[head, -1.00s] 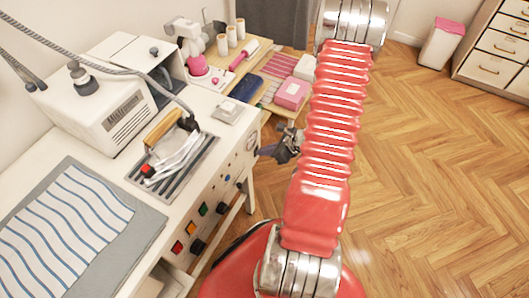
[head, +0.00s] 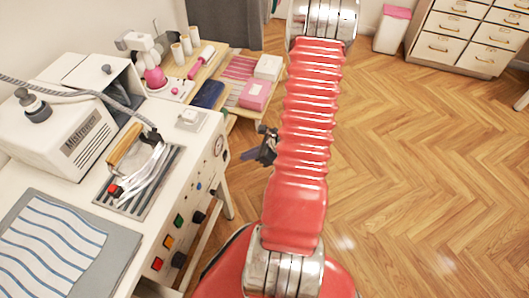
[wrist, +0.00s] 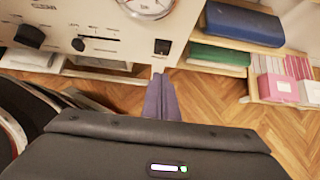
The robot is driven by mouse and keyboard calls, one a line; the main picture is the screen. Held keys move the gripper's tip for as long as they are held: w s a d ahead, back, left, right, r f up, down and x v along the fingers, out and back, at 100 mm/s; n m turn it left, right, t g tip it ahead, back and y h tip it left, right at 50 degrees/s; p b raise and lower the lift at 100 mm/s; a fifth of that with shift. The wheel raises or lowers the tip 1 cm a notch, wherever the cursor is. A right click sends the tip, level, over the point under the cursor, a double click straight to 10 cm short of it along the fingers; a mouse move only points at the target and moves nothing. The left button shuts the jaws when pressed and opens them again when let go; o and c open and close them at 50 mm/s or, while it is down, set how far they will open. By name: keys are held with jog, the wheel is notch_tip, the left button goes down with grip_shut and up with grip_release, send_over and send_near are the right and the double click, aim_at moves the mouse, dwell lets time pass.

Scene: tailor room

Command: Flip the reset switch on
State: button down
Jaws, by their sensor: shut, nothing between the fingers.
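A black rocker switch (wrist: 162,47) sits on the white front panel, right of a slider and below a round gauge. Its label is not readable, so I cannot tell for certain that it is the reset switch, nor which way it is set. In the head view the panel (head: 208,180) is seen at a steep angle. My gripper (wrist: 160,78) shows as two purple fingers closed together, empty, pointing toward the panel just below the switch in the picture. In the head view my gripper (head: 247,155) hangs right of the panel, apart from it.
A black knob (wrist: 28,36) and the gauge (wrist: 147,5) share the panel. An iron (head: 140,165) rests on the worktop. A shelf right of the panel holds folded blue cloth (wrist: 243,22) and a pink box (wrist: 273,88). Wooden floor (head: 430,170) is clear on the right.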

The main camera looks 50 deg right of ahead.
jog(key=v, duration=0.8)
jog(key=shift+s+f, duration=0.4)
jog(key=a+r+n+g+h, duration=0.2)
jog(key=a+r+n+h, duration=0.1)
jog(key=a+r+n, duration=2.7)
jog(key=shift+s+a+r+n+g, duration=0.2)
jog(key=shift+s+r+n+g, duration=0.1)
jog(key=shift+r+n, duration=0.6)
